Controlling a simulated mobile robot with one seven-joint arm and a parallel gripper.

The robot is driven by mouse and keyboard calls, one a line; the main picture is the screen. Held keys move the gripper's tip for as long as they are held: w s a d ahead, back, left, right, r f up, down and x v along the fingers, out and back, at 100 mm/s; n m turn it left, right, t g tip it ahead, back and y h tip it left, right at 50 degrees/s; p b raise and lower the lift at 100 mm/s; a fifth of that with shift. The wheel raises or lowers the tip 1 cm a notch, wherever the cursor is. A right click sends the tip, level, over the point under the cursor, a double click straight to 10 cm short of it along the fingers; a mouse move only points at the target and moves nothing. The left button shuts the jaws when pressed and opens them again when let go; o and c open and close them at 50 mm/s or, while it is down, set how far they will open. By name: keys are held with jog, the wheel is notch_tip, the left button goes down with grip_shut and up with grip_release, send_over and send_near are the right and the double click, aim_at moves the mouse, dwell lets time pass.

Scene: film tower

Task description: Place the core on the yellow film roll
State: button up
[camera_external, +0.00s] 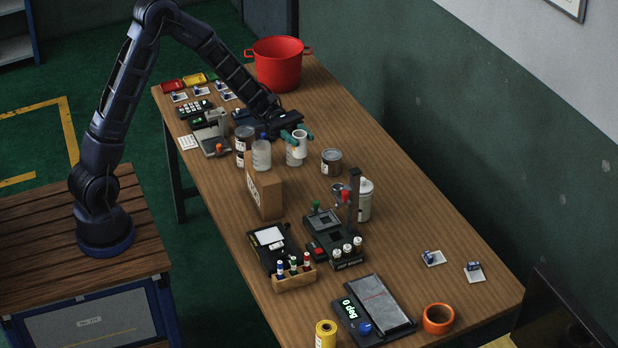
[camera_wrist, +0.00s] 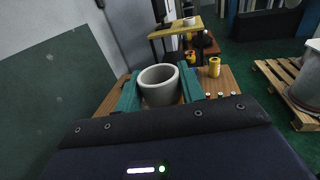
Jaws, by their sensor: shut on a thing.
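The core (camera_wrist: 160,95), a pale grey hollow cylinder, is between the teal fingers of my gripper (camera_wrist: 161,88) in the wrist view, its open end showing. The yellow film roll (camera_external: 326,335) stands upright at the table's near edge, partly cut off by the frame, well away from my gripper. It also shows in the wrist view (camera_wrist: 214,68), right of the core.
Jars and a grey can (camera_external: 331,162) stand around my gripper. A cardboard box (camera_external: 265,193), black devices and a wooden vial rack (camera_external: 294,279) line the left side toward the roll. An orange ring (camera_external: 438,319) is right of the roll. The table's right side is mostly clear.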

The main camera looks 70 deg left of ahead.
jog(key=d+m+g, duration=0.2)
jog(key=d+g, duration=0.1)
jog(key=d, duration=1.1)
jog(key=m+g+y, duration=0.2)
jog(key=m+g, duration=0.4)
jog(key=g, duration=0.3)
send_over(327, 327)
notch_tip(327, 327, down, 18)
jog(key=shift+f, duration=0.1)
jog(key=o, duration=1)
jog(key=shift+f, duration=0.1)
jog(key=shift+c, duration=0.2)
